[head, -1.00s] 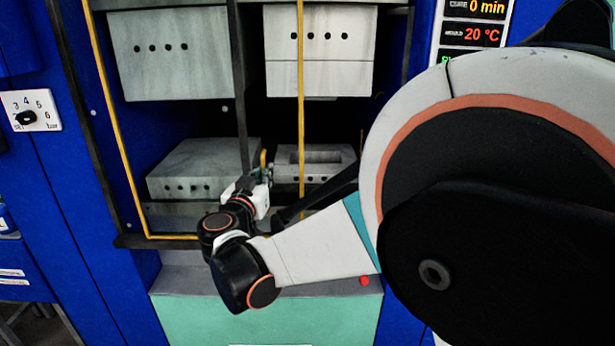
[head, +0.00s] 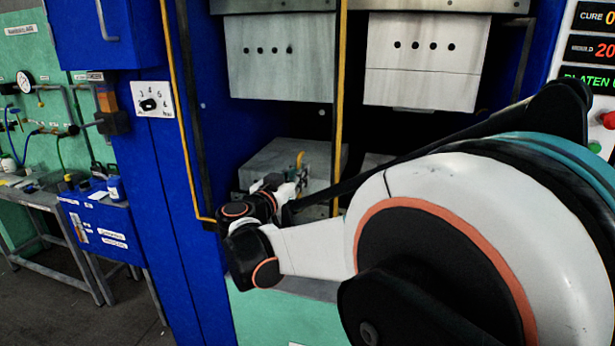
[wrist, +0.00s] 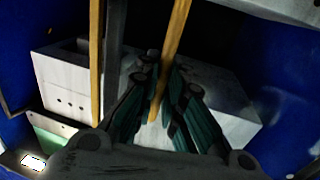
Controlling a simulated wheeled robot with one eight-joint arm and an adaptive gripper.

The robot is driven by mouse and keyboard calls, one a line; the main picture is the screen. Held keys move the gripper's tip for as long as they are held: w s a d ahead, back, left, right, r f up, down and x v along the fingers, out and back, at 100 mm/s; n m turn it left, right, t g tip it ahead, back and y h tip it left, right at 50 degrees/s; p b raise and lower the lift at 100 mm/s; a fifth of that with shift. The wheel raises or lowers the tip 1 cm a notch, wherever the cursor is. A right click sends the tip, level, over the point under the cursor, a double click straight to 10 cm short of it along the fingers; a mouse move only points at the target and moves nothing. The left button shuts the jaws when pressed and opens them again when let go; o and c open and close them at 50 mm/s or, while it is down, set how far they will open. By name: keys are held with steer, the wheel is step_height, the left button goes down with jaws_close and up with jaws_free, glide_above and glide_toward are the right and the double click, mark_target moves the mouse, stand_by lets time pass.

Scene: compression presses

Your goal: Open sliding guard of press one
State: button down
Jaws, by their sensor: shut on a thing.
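The sliding guard is a yellow-edged frame in front of the press opening; its left edge (head: 177,110) and right edge (head: 343,100) show in the head view. The right edge stands in line with the gap between the two upper blocks. My gripper (head: 292,182) is at this handle, low in the opening. In the wrist view my gripper (wrist: 159,82) has its teal fingers either side of the yellow handle bar (wrist: 170,55), shut on it. The contact itself is dark. My forearm hides the lower right.
Pale upper blocks (head: 282,55) and (head: 425,60) hang in the press. A lower block (head: 290,160) shows behind the guard. Dark posts (head: 194,120) stand beside the yellow edges. A dial plate (head: 152,99) is on the blue panel at left. A workbench (head: 50,205) stands further left.

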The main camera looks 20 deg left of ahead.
steer(key=c, duration=2)
jaws_free()
steer(key=s+a, duration=0.2)
steer(key=s, duration=0.9)
steer(key=shift+s+a, duration=0.2)
steer(key=shift+s, duration=0.2)
